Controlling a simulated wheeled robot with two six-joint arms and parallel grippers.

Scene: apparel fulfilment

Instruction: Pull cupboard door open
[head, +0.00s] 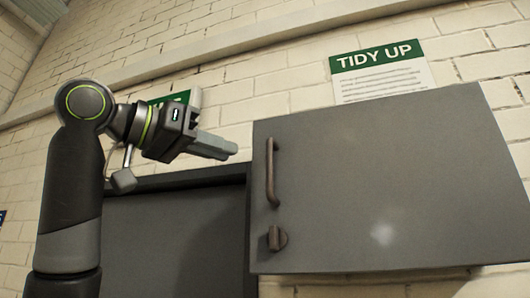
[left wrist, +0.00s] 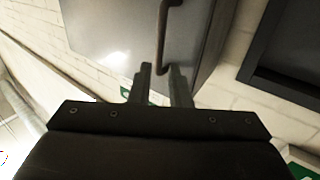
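The grey cupboard door (head: 390,190) fills the right of the head view. Its upright brown bar handle (head: 271,172) is near the door's left edge, with a small brown knob (head: 277,238) below. My left gripper (head: 232,150) is left of the handle, apart from it in the head view, its fingers pointing right. In the left wrist view, the gripper (left wrist: 160,72) has a gap between its fingers. The handle (left wrist: 163,35) lines up with that gap, its depth unclear. The door (left wrist: 110,35) shows behind it. I see no clear opening at the door. My right gripper is out of view.
A dark framed panel (head: 175,240) is set in the wall left of the cupboard. A green and white "TIDY UP" sign (head: 380,70) hangs above the door. Another green sign (head: 180,97) is partly behind my left gripper. The wall is pale brick.

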